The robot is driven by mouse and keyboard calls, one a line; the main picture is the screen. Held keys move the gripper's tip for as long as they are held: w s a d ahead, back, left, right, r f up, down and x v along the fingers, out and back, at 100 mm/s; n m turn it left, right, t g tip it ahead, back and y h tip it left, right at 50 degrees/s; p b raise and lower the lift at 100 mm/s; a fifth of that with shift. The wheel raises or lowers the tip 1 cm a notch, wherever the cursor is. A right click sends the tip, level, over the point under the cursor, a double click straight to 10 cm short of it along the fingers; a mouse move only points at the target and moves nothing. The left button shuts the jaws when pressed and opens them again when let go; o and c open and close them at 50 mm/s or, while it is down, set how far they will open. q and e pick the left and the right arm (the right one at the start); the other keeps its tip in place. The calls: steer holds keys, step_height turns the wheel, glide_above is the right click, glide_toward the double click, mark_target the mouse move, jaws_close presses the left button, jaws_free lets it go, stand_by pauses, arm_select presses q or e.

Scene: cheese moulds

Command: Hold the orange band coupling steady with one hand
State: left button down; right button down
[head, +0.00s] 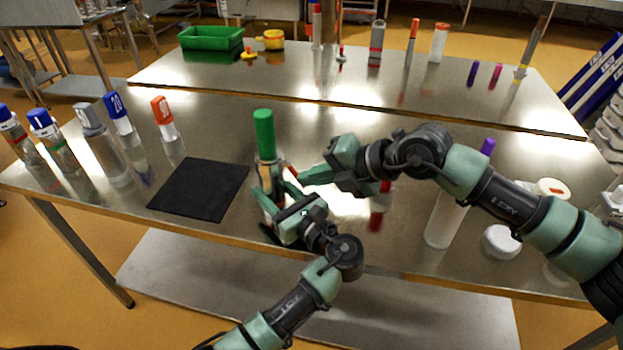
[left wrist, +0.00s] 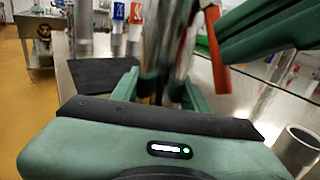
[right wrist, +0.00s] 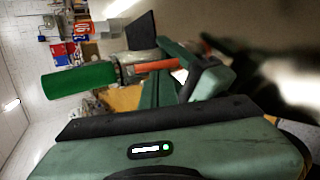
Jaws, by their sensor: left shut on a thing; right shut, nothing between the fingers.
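An upright metal tube with a green cap (head: 264,135) stands near the table's front edge. A short orange strip (head: 292,171) sticks out from its side and looks like part of the coupling; it also shows in the left wrist view (left wrist: 217,50) and right wrist view (right wrist: 155,65). My left gripper (head: 267,182) is shut around the tube's lower body (left wrist: 168,60), below the orange strip. My right gripper (head: 301,178) is shut and empty, its tips beside the orange strip. I cannot tell whether they touch it. The coupling's far side is hidden.
A black mat (head: 199,188) lies to the left of the tube. Several capped clear cylinders, one orange-capped (head: 161,110), stand at the table's left. A purple-capped cylinder (head: 444,215) and a white lid (head: 501,242) are at right. A second table with a green bin (head: 211,38) is behind.

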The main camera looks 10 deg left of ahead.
steer(key=s+d+r, duration=0.5)
steer(key=d, duration=0.5)
steer(key=shift+d+r, duration=0.25)
steer(key=shift+r, duration=0.15)
arm_select(q)
steer(key=c, duration=0.7)
jaws_free()
steer(key=shift+o, duration=0.2)
steer(key=shift+d, duration=0.1)
